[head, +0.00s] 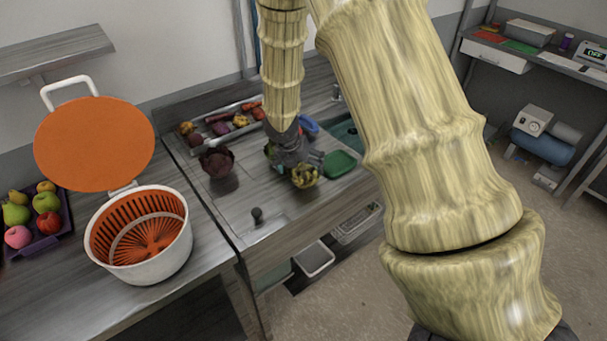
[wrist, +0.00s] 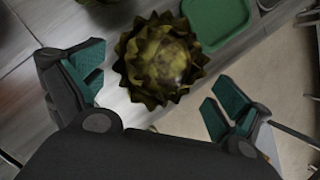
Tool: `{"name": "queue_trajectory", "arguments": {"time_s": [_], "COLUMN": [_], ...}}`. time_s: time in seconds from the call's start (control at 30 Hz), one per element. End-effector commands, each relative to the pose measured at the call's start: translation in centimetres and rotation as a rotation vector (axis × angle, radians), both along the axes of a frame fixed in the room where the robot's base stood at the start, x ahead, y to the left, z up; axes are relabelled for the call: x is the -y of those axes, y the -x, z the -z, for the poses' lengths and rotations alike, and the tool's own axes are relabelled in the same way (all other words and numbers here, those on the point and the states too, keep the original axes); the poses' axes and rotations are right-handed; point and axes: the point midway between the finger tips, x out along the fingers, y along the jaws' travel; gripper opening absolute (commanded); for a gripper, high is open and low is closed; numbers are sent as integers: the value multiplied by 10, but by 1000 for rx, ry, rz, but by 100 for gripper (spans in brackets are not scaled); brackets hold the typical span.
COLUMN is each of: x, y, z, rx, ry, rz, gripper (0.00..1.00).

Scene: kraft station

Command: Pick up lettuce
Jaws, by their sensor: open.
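A round, leafy, yellow-green and brown head (wrist: 162,58), likely the lettuce though it resembles an artichoke, lies on the grey counter. It also shows in the head view (head: 305,177), just below and right of my gripper (head: 297,158). In the wrist view, my gripper (wrist: 156,84) is open and empty, with one pair of teal finger pads on each side. The head lies ahead of and between the fingers. A dark red-purple leafy head (head: 217,162) sits farther left on the counter. A green thing (head: 269,150) is partly hidden behind my gripper.
A green tray (head: 340,163) lies right of the leafy head, near the sink. A tray of mixed vegetables (head: 213,144) stands at the back. A white and orange salad spinner (head: 160,262) with its lid raised and a fruit crate (head: 64,235) are at left.

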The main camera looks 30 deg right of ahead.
Motion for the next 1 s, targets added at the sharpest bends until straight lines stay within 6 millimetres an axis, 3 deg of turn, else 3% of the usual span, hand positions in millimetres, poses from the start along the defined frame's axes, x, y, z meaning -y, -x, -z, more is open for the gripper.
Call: {"name": "queue_trajectory", "arguments": {"time_s": [0.27, 0.7, 1.0], "x": [3, 17, 19], "y": [-3, -14, -15], "z": [9, 46, 52], "rx": [-1, 1, 1], "ry": [0, 1, -1], "rz": [-2, -5, -4], "gripper": [100, 100, 100]}}
